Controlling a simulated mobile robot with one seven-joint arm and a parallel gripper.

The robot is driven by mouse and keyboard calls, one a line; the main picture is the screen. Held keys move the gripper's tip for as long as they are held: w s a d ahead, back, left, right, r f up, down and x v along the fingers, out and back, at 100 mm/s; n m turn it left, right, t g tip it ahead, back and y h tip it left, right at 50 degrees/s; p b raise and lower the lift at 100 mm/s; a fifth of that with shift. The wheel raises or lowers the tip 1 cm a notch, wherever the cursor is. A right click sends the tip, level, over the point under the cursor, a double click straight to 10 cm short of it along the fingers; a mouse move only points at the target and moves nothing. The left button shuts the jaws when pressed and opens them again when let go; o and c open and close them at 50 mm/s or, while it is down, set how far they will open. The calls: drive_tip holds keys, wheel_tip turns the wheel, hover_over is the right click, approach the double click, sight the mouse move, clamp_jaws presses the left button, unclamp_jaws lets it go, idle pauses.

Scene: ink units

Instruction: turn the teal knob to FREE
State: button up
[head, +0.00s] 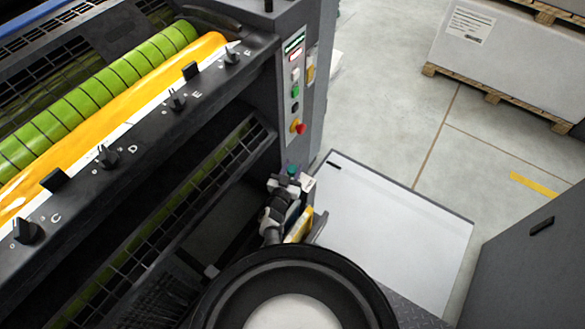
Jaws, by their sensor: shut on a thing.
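The teal knob (292,170) is a small spot low on the end of the dark machine column, below the red button. My gripper (291,178) is at the knob, with its jaws closed on it. The gripper and wrist cover much of the knob. The knob's pointer and the FREE mark cannot be made out at this size.
A button panel (295,75) with a red button (298,127) is just above. Black knobs (108,156) line the rail at the left, beside orange ink and a green roller (95,95). A white-topped box (395,225) stands close at the right. Open floor lies behind.

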drive_tip(key=shift+m+g+h, duration=0.4)
drive_tip(key=shift+m+h, duration=0.2)
drive_tip(key=shift+h, duration=0.2)
drive_tip(key=o, duration=1)
drive_tip(key=shift+c, duration=0.2)
drive_tip(key=p+v, duration=0.2)
drive_tip(key=v, duration=1.1)
drive_tip(key=shift+s, duration=0.4)
drive_tip(key=shift+a, duration=0.15)
